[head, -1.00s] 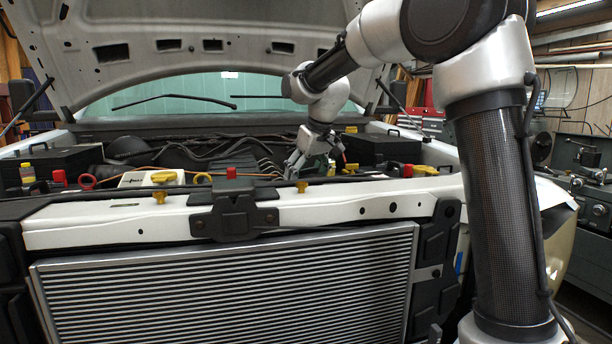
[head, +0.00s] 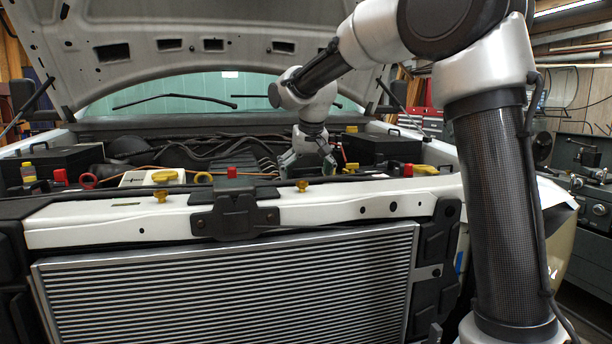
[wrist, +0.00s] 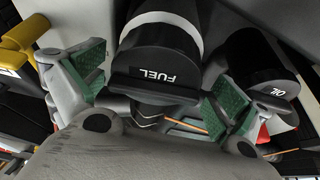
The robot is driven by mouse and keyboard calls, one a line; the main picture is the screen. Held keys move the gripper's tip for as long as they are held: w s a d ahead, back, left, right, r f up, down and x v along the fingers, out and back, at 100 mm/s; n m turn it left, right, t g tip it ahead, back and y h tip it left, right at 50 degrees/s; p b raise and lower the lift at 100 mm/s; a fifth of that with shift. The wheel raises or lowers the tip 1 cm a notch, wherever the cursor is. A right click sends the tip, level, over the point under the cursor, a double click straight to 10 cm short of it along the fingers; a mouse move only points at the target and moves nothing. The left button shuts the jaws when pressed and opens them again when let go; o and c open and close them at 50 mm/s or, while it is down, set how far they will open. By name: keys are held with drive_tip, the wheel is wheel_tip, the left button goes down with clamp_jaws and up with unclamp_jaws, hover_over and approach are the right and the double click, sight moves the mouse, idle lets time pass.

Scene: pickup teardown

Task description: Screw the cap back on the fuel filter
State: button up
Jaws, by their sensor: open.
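The black cap marked FUEL (wrist: 155,68), with a raised grip bar, shows in the wrist view on a dark cylinder with a white band. It appears upside down in this view. My gripper (wrist: 157,87) is open, with one green-padded finger to the left of the cap and one to the right. I see gaps on both sides, and I cannot tell how deep the fingers reach. In the head view my gripper (head: 307,163) is low in the engine bay, and the fuel filter is hidden there. How tightly the cap sits cannot be seen.
A similar black cap marked OIL (wrist: 268,82) stands close to the right finger in the wrist view. A yellow part (wrist: 28,33) is at the upper left. In the head view, the front crossmember (head: 120,222) and raised hood (head: 200,45) bound the bay.

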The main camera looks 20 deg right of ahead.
drive_tip(key=v, duration=1.2)
drive_tip(key=s+d+f, duration=0.1)
drive_tip(key=s+d, duration=0.2)
drive_tip(key=s, duration=0.2)
drive_tip(key=s+d+f, duration=0.2)
drive_tip(key=s+d, duration=0.2)
drive_tip(key=s, duration=0.1)
drive_tip(key=s+d+f, duration=0.2)
drive_tip(key=s+d, duration=0.1)
drive_tip(key=s, duration=0.3)
drive_tip(key=shift+d, duration=0.35)
drive_tip(key=s+d+f, duration=0.2)
drive_tip(key=s+f, duration=0.4)
drive_tip(key=s, duration=0.2)
drive_tip(key=s+d+f, duration=0.2)
drive_tip(key=s+f, duration=0.4)
drive_tip(key=s, duration=0.2)
drive_tip(key=shift+s+d, duration=0.3)
